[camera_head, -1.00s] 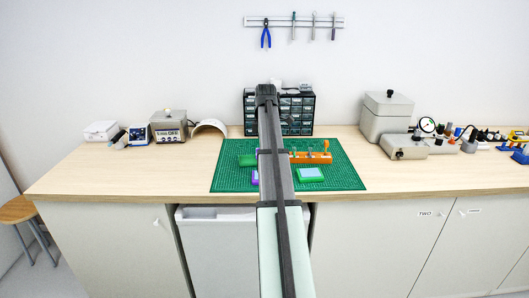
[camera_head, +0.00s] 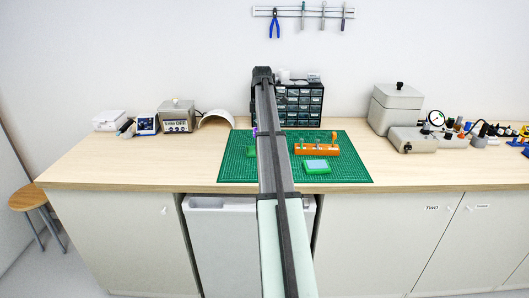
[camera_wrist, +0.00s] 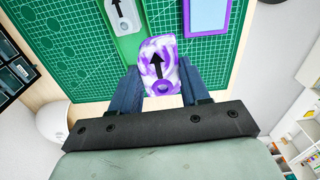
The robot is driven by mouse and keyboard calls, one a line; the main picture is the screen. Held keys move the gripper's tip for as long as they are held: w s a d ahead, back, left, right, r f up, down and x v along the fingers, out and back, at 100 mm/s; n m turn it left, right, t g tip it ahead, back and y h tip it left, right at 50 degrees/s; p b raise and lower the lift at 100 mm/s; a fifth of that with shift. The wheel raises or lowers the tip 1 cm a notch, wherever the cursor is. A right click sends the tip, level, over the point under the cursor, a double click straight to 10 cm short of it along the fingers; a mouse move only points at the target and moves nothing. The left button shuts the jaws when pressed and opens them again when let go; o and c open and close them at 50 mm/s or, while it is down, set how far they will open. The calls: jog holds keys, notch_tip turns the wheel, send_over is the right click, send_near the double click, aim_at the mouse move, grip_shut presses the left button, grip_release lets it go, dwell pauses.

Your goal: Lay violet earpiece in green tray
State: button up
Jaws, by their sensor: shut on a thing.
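The violet-and-white marbled earpiece (camera_wrist: 158,58) is between the fingers of my gripper (camera_wrist: 160,88) in the wrist view, with a black arrow pointing away from the wrist and a violet ring at its near end. My gripper is shut on it. A green holder (camera_wrist: 124,46) with a pale arrow-marked piece lies beyond it, up and left. In the head view a low green tray with a pale blue inside (camera_head: 317,171) is on the mat right of my arm. My arm hides the gripper there; a small violet bit (camera_head: 254,131) shows beside it.
A violet tray with a bluish inside (camera_wrist: 187,20) lies at the upper right of the wrist view. The green cutting mat (camera_head: 345,173) also bears an orange rack (camera_head: 316,150). A drawer cabinet (camera_head: 303,104) stands behind. Mat in front of the rack's right side is free.

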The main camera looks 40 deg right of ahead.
send_over(255, 152)
jog(key=f, duration=0.1)
notch_tip(255, 152, down, 5)
jog(key=shift+s+r, duration=0.1)
jog(key=shift+s, duration=0.05)
jog(key=shift+f, duration=2.3)
jog(key=shift+f, duration=0.1)
jog(key=o, duration=1.3)
jog(key=shift+c, duration=0.2)
notch_tip(255, 152, up, 12)
jog(key=shift+d, duration=0.15)
